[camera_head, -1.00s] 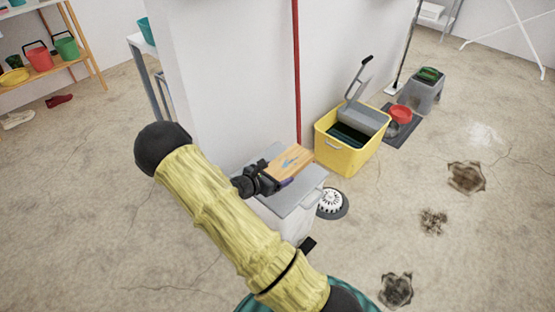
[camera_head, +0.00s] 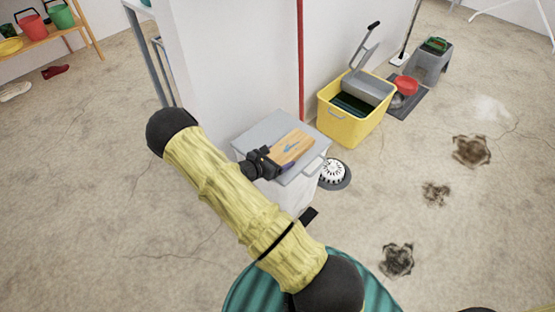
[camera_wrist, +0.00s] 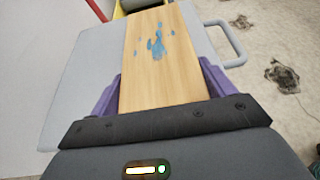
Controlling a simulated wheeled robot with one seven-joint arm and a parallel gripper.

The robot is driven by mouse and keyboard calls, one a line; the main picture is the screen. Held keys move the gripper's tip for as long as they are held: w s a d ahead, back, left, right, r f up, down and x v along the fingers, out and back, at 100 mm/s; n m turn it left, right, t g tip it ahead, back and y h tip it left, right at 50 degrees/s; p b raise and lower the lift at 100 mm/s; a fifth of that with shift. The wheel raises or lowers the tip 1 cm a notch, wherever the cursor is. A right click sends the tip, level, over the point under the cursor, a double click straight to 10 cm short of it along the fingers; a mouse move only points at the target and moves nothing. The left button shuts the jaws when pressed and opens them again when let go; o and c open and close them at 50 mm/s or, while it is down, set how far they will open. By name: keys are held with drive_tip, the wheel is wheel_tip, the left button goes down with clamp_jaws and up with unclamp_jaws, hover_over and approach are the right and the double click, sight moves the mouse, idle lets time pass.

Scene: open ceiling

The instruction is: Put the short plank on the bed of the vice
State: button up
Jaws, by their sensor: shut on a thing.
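The short plank (camera_head: 292,148) is light wood with blue paint marks on its top face. My gripper (camera_head: 272,163) is shut on its near end. In the wrist view the plank (camera_wrist: 155,60) points away from me between the purple fingers of my gripper (camera_wrist: 160,88). The plank is above the grey lid of a white bin; I cannot tell whether it touches the lid. No vice shows in either view.
Dark stains (camera_head: 470,151) mark the open floor at right.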

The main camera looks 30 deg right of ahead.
drive_tip(key=shift+f, duration=0.1)
drive_tip(key=o, duration=1.1)
drive_tip(key=shift+r, duration=0.2)
drive_tip(key=shift+s+a+r, duration=0.1)
drive_tip(key=shift+a, duration=0.15)
drive_tip(key=p+v, duration=0.4)
drive_tip(key=v, duration=0.7)
drive_tip(key=shift+s+a+r, duration=0.1)
drive_tip(key=shift+a, duration=0.05)
